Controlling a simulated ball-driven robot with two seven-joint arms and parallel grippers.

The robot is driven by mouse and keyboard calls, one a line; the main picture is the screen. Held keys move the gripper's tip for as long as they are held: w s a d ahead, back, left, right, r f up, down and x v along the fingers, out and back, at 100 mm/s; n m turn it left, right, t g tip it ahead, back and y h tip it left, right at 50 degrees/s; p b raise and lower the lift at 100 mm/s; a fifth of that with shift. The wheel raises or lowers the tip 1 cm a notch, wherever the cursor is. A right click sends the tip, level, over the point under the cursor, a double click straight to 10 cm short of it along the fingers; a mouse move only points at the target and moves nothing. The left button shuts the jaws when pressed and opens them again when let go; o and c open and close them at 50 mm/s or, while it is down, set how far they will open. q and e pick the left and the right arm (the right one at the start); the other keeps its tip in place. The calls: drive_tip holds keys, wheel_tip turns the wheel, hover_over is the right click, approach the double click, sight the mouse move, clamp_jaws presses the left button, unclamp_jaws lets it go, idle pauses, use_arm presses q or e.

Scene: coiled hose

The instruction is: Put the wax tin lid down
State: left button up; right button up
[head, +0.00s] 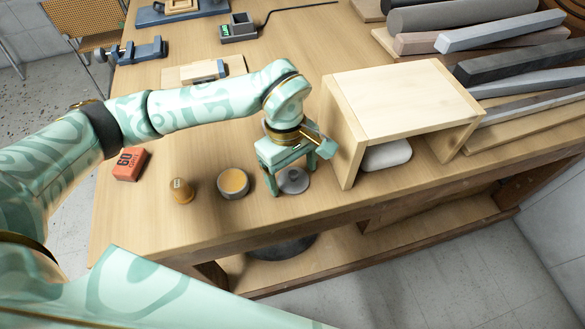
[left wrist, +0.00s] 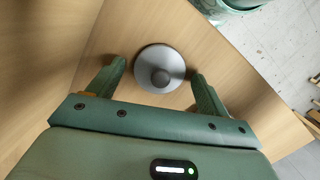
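The wax tin lid (head: 293,182), a grey disc with a round knob, appears to lie flat on the bench near its front edge. It also shows in the left wrist view (left wrist: 151,58), knob facing the camera. My left gripper (head: 291,177) is right over the lid, pointing down. In the left wrist view its fingers (left wrist: 160,73) stand wide apart on either side of the lid, with gaps to it. The open wax tin (head: 233,183), with orange-yellow wax inside, stands to the left of the lid. My right gripper is not in view.
A wooden cork-like piece (head: 181,191) and an orange block marked 60 (head: 130,164) stand left of the tin. A wooden box-like stand (head: 403,98) with a pale rounded object (head: 386,155) under it is close on the right. Stone bars (head: 500,32) lie behind it.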

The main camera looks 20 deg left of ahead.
sight(287, 173)
use_arm(q)
drive_tip(key=shift+r, duration=0.1)
wheel_tip(287, 173, up, 12)
drive_tip(key=w+a+p, duration=0.1)
drive_tip(key=p, duration=0.1)
drive_tip(key=shift+a, duration=0.2)
idle(0.5)
